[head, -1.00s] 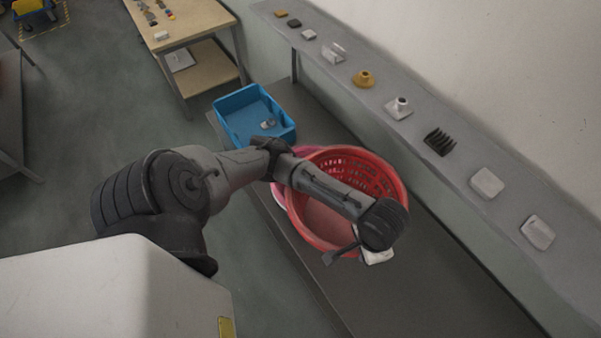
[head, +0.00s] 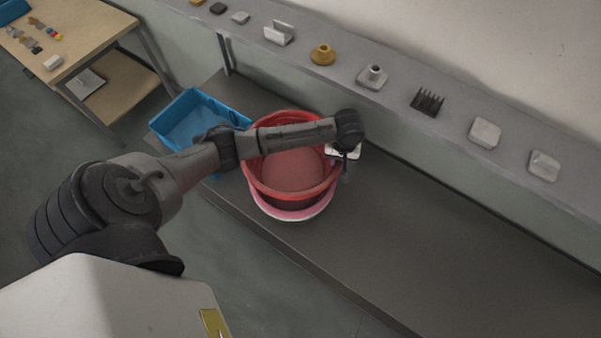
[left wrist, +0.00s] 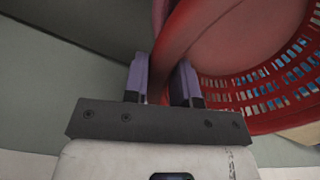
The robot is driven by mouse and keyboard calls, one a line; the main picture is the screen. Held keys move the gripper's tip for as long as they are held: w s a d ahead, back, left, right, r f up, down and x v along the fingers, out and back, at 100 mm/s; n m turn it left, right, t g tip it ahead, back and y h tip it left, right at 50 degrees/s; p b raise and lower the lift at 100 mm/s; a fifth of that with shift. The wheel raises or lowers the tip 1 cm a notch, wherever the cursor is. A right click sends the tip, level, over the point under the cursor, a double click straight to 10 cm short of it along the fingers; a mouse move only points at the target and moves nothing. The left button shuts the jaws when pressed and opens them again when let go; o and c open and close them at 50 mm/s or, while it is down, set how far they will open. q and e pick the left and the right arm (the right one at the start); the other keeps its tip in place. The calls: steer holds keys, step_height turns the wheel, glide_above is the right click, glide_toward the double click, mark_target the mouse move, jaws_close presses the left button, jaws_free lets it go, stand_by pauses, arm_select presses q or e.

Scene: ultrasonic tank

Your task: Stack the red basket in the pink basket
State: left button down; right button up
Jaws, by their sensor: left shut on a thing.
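The red basket (head: 292,172), with slotted walls, is over the pink basket (head: 300,214) on the grey bench. A pink rim and pale lower wall show below the red basket's near side; the rest of the pink basket is hidden. I cannot tell how deep the red basket sits in it. My left gripper (head: 345,165) is at the red basket's right side, its fingers partly hidden. In the left wrist view, my left gripper (left wrist: 161,82) is shut on the red basket's rim (left wrist: 178,40), one finger on each side. My right gripper is not in view.
A blue bin (head: 185,118) stands on the bench just left of the baskets. A wall shelf (head: 400,105) behind holds several small parts. A wooden table (head: 85,40) is at the far left. The grey bench (head: 430,225) is clear to the right.

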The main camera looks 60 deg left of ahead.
arm_select(q)
steer(key=shift+w+a+f, duration=0.1)
steer(key=shift+a+f, duration=0.15)
steer(key=shift+f, duration=0.1)
step_height(320, 180, down, 9)
steer(key=shift+a+r+p, duration=0.1)
steer(key=shift+r+p, duration=0.1)
steer(key=shift+p, duration=0.1)
steer(key=shift+f, duration=0.7)
steer(key=shift+f, duration=0.45)
steer(key=c, duration=0.9)
jaws_free()
